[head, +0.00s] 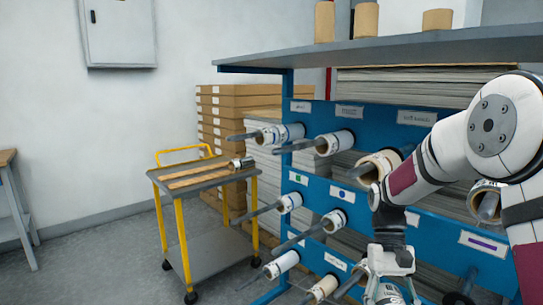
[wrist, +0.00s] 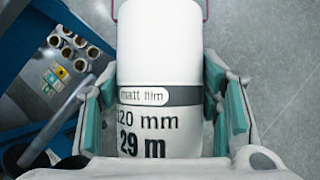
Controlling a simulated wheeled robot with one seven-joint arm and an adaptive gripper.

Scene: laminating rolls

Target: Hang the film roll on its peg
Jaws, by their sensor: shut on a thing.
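The film roll (wrist: 158,60) is white with a grey band reading "matt film" and the text "420 mm" and "29 m". In the wrist view it lies between the teal pads of my gripper (wrist: 160,108), which is shut on it. In the head view my gripper (head: 388,288) is at the bottom edge, in front of the blue rack (head: 318,115); the held roll cannot be made out there. A dark peg (head: 463,287) with no roll visible on it is at the lower right, below a purple-barred label (head: 483,242). A dark peg (wrist: 34,152) also shows in the wrist view.
Several rack pegs carry rolls, such as the upper ones (head: 335,142) and lower ones (head: 334,221). A yellow trolley (head: 205,178) stands left of the rack. Open floor (head: 110,265) lies at the left. My arm covers part of the rack's right side.

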